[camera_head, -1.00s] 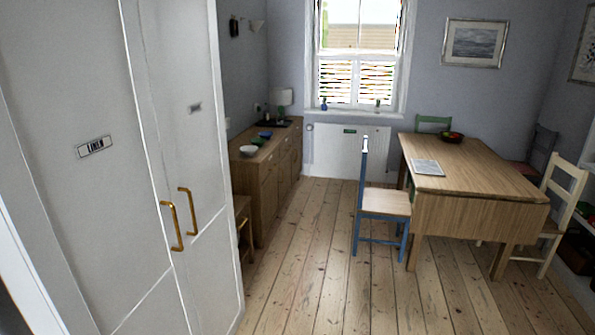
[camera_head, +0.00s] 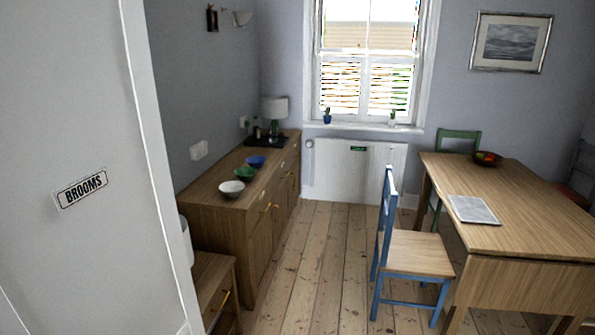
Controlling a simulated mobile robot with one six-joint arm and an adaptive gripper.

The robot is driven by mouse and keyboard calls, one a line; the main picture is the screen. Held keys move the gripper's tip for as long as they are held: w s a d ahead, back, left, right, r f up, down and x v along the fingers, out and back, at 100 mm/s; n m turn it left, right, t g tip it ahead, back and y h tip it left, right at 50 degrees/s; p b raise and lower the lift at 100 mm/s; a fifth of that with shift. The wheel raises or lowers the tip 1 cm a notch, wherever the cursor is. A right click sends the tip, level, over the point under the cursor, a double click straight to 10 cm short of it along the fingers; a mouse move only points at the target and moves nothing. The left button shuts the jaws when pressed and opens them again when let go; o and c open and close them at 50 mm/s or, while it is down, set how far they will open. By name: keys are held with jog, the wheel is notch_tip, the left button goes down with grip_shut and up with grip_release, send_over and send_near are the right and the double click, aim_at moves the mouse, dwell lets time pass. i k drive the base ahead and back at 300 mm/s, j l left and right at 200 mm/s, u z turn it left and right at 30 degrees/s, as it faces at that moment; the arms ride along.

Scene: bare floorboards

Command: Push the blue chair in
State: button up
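The blue chair (camera_head: 418,253) has a blue frame and a pale wooden seat. It stands upright on the floorboards at the left side of the wooden table (camera_head: 520,208). Its back is on the left, away from the table, and its seat faces the table. The right edge of its seat is close to the table's side; I cannot tell whether any of it is under the top. My gripper does not show in this view.
A white cupboard marked BROOMS (camera_head: 80,189) fills the left. A sideboard (camera_head: 240,225) with several bowls runs along the left wall, with a small wooden unit (camera_head: 213,283) before it. Bare floor (camera_head: 318,262) lies between sideboard and chair. A green chair (camera_head: 458,142) stands behind the table.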

aim_at(423, 257)
jog(key=i, duration=0.7)
jog(key=i+z, duration=0.15)
jog(key=i, duration=0.55)
jog(key=i+j, duration=0.2)
jog(key=i, duration=0.45)
jog(key=i+j+z, duration=0.1)
jog(key=i+z, duration=0.35)
jog(key=i+j+z, duration=0.25)
jog(key=z, duration=0.2)
jog(key=i+j+z, duration=0.85)
jog(key=j+z, duration=0.45)
jog(key=j, duration=0.2)
jog(key=i, duration=0.05)
